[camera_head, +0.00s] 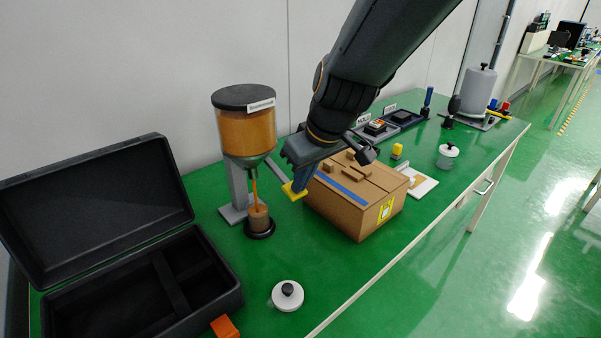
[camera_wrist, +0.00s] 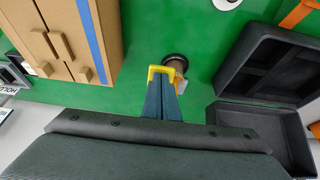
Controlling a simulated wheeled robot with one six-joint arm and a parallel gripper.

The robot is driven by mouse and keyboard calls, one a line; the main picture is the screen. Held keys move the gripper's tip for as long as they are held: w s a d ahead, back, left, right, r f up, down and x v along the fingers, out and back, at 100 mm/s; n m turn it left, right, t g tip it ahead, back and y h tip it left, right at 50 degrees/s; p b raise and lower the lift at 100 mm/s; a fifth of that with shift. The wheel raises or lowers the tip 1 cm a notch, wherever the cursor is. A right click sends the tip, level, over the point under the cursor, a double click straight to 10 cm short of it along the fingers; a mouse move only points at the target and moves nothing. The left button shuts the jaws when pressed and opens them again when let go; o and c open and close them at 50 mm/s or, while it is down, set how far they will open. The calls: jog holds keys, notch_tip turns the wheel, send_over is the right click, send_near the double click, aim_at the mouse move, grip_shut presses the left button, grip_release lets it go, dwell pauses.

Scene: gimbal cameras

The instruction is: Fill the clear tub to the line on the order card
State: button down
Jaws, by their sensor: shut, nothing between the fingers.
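A dispenser (camera_head: 247,132) with a black lid and orange-brown contents stands on a grey stand at the back of the green table. An orange-brown stream (camera_head: 254,193) runs from its nozzle into the clear tub (camera_head: 259,217), which sits on a black round base. The tub holds brown material; its exact level and any line are too small to read. My gripper (camera_head: 294,190) is shut and empty, its yellow tips just right of the stream and tub. In the wrist view its tips (camera_wrist: 165,72) partly cover the tub. I cannot identify the order card.
A cardboard box (camera_head: 345,205) stands close to my gripper's right. An open black case (camera_head: 130,290) lies at the left, with an orange block (camera_head: 225,327) beside it. A white lid (camera_head: 287,296) lies near the front edge. Green table is clear between lid and box.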

jog(key=shift+r+p, duration=0.3)
jog(key=shift+r, duration=0.3)
jog(key=shift+r, duration=0.2)
jog(key=p+v, duration=0.1)
jog(key=v, duration=1.2)
jog(key=shift+s+d, duration=0.2)
jog(key=shift+d, duration=0.05)
jog(key=shift+r, duration=0.15)
dwell(0.5)
